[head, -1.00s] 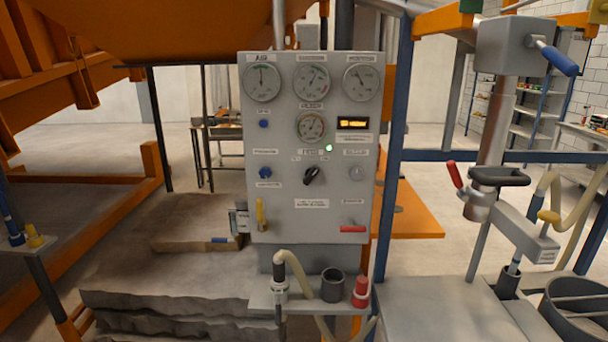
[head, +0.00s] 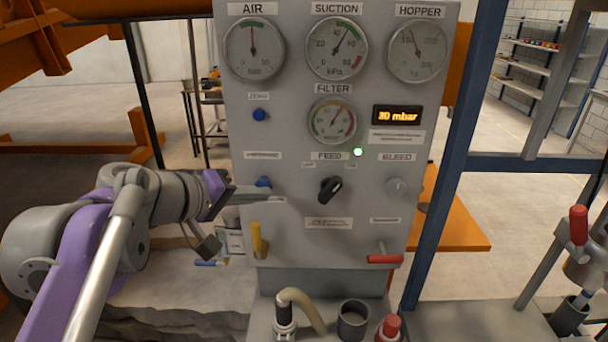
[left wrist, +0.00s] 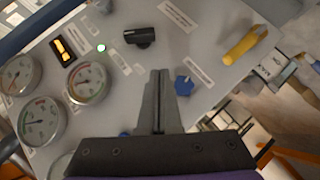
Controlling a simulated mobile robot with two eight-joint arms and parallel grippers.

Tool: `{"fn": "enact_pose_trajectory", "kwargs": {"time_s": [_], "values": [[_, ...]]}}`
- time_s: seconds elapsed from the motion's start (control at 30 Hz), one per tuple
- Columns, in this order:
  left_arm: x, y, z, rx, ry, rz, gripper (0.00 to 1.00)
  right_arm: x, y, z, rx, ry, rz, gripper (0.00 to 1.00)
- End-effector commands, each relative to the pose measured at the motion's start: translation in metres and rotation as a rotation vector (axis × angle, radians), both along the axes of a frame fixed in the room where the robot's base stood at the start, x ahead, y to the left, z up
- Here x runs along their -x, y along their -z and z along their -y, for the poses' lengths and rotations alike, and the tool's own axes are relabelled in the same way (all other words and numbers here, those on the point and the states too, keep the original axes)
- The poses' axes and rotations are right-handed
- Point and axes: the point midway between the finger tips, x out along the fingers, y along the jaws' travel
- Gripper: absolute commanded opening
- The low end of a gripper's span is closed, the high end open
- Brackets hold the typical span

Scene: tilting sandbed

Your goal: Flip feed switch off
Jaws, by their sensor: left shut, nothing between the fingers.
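The feed switch (head: 330,189) is a black rotary knob under the FEED label on the grey panel (head: 290,290). Its pointer tilts to the upper right, towards the small right-hand label, which I cannot read. It also shows in the left wrist view (left wrist: 140,37). A green lamp (head: 358,152) above it is lit. My left gripper (head: 281,199) is shut and empty, its fingertips left of the switch and apart from it, in front of the panel. In the left wrist view the shut fingers (left wrist: 158,75) point towards the panel beside a blue knob (left wrist: 183,85). My right gripper is not seen.
A yellow lever (head: 258,240) is below my left fingers, and a red-handled valve (head: 384,258) is at lower right. The grey bleed knob (head: 397,188) is right of the switch. Gauges (head: 336,50) fill the panel's top. A blue post (head: 455,150) stands to the right.

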Motion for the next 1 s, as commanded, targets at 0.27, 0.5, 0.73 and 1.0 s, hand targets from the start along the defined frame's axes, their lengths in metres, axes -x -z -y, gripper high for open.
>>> {"fn": "enact_pose_trajectory", "kwargs": {"time_s": [0.27, 0.5, 0.73, 1.0], "values": [[-0.007, -0.015, -0.001, 0.034, -0.012, 0.015, 0.0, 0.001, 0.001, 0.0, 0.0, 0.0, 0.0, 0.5], [-0.007, -0.014, 0.0, 0.033, -0.011, 0.014, 0.0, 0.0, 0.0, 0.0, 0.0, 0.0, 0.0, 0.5], [-0.025, -0.003, 0.016, 0.033, -0.007, 0.015, 0.0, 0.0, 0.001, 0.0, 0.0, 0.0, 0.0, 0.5], [-0.066, 0.02, 0.049, 0.032, -0.007, 0.014, 0.0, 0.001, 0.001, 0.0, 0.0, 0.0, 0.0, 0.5]]}}
